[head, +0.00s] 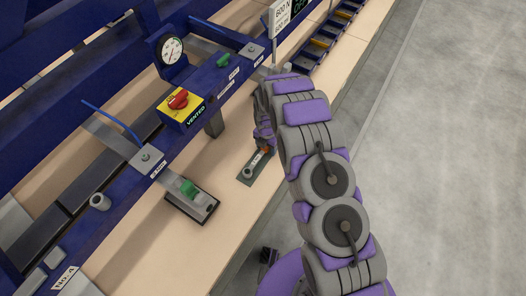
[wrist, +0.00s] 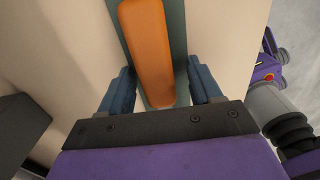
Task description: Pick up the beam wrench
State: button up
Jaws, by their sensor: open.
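The beam wrench (head: 254,163) lies on a narrow grey-green mat (head: 245,180) on the pale bench top, its grey ring end toward the front. Its orange handle (wrist: 150,50) fills the middle of the wrist view. My gripper (wrist: 162,78) is open, with one blue finger on each side of the handle and a gap visible on both sides. In the head view my gripper (head: 266,140) is low over the far end of the wrench, and my arm hides part of the handle. Whether the fingers reach down beside the handle is hard to tell.
A blue frame rail with a gauge (head: 172,50), a yellow box with a red knob (head: 180,100) and green knobs runs left of the wrench. A grey block with a green handle (head: 192,202) stands nearer. Grey floor (head: 440,150) is open to the right.

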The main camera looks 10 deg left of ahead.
jog(key=shift+a, duration=0.1)
grip_shut()
dwell(0.3)
